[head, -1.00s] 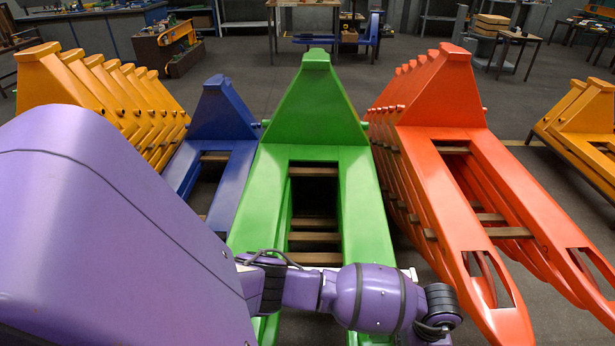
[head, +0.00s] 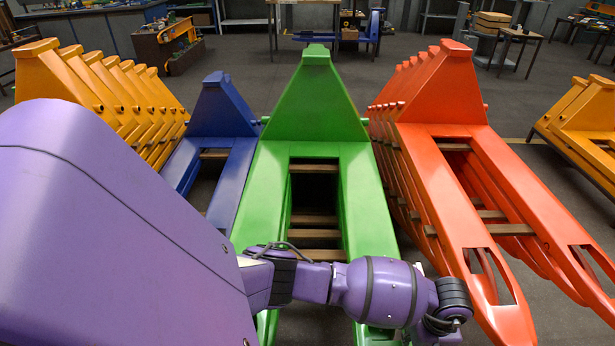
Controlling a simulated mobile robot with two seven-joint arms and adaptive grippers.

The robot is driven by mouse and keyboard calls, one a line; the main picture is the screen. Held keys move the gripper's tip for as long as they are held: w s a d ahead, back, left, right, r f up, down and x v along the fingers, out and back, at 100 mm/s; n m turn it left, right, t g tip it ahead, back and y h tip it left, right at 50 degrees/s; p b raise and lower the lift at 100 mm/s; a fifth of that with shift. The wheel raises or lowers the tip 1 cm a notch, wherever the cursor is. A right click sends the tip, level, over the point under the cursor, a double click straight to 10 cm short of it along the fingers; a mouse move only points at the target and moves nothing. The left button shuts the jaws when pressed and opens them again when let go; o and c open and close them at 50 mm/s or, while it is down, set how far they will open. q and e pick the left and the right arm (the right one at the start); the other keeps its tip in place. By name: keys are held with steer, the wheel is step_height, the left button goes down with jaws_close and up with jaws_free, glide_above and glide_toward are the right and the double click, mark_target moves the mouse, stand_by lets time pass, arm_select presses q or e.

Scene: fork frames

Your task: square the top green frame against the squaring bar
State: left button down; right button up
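The top green frame (head: 316,105) stands in the middle of the head view, its tapered end pointing away and two long rails running toward me. Its near end is partly hidden by my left arm, whose purple wrist lies across the rails at the bottom. The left gripper is out of sight below the picture edge. I cannot tell whether it touches the frame. My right arm and gripper do not show. I cannot make out the squaring bar.
A blue frame (head: 222,110) stands close on the left, with a row of yellow frames (head: 45,85) beyond it. A row of orange-red frames (head: 440,90) stands on the right. More yellow frames (head: 585,110) are at the far right. Wooden slats (head: 314,220) show below the green frame's opening.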

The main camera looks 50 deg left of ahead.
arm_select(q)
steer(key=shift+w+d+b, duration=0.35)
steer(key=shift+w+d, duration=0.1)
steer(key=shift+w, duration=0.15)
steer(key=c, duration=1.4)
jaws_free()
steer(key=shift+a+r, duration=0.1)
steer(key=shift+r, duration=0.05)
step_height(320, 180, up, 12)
